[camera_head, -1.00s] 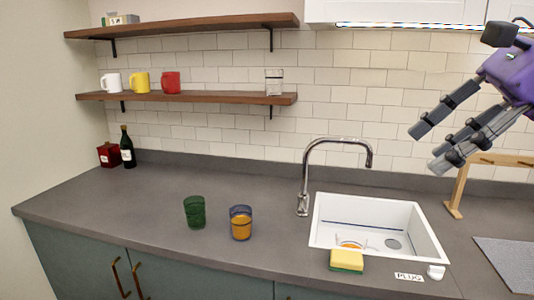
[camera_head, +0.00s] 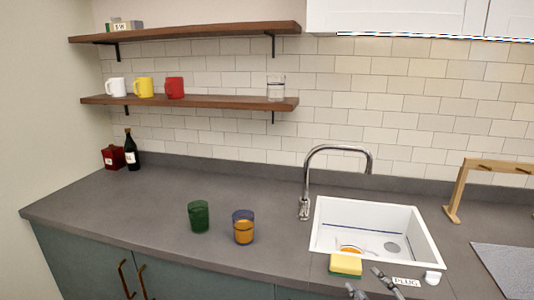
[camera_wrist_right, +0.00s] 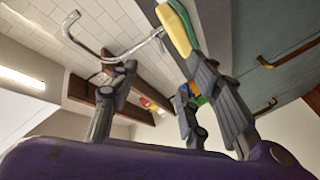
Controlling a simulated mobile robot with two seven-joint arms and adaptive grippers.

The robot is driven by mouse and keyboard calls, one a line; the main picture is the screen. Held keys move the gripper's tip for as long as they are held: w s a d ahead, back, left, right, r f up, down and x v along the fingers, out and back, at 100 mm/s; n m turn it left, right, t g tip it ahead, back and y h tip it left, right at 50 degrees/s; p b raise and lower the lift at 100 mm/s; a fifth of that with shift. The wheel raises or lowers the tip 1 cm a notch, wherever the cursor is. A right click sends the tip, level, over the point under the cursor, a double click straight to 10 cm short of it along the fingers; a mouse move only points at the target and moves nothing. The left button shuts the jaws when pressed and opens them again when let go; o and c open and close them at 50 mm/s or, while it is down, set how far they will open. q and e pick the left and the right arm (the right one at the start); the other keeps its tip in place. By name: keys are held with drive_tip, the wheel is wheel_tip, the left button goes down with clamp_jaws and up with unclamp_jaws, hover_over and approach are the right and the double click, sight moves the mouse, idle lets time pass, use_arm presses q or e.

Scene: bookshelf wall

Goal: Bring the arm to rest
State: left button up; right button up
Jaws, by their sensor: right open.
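My right gripper (camera_head: 364,279) shows only by its fingertips at the bottom edge of the head view, just in front of the yellow and green sponge (camera_head: 346,264). In the right wrist view the gripper (camera_wrist_right: 160,78) has its fingers spread apart, with nothing held between them. The sponge (camera_wrist_right: 178,27) shows in that view beyond the fingers. The rest of my right arm is out of the head view. My left gripper is in neither view.
The white sink (camera_head: 332,215) and chrome faucet (camera_head: 305,180) stand behind the sponge. A green glass (camera_head: 198,216) and an orange-filled glass (camera_head: 243,229) stand on the grey counter (camera_head: 130,205). A wooden rack (camera_head: 459,190) is at the right.

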drive_tip(key=s+a+f+m+g+h, duration=0.1)
drive_tip(key=s+f+m+g+h, duration=0.4)
drive_tip(key=s+f, duration=0.95)
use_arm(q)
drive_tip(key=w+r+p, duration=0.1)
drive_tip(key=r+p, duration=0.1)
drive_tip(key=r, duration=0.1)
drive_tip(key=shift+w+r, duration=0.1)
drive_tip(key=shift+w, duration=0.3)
use_arm(e)
drive_tip(key=s+a+f+m+g, duration=0.1)
drive_tip(key=s+f+m, duration=0.1)
drive_tip(key=s+f, duration=0.2)
drive_tip(key=s+a+f+m+g, duration=0.1)
drive_tip(key=s+f, duration=0.3)
drive_tip(key=s, duration=0.6)
drive_tip(key=s+a+f+m+g+y, duration=0.1)
drive_tip(key=s+a+f+m, duration=0.1)
drive_tip(key=s, duration=0.5)
wheel_tip(320, 180, down, 2)
drive_tip(key=shift+s+a+f+m, duration=0.15)
drive_tip(key=shift+a+m, duration=0.15)
drive_tip(key=shift+m, duration=0.4)
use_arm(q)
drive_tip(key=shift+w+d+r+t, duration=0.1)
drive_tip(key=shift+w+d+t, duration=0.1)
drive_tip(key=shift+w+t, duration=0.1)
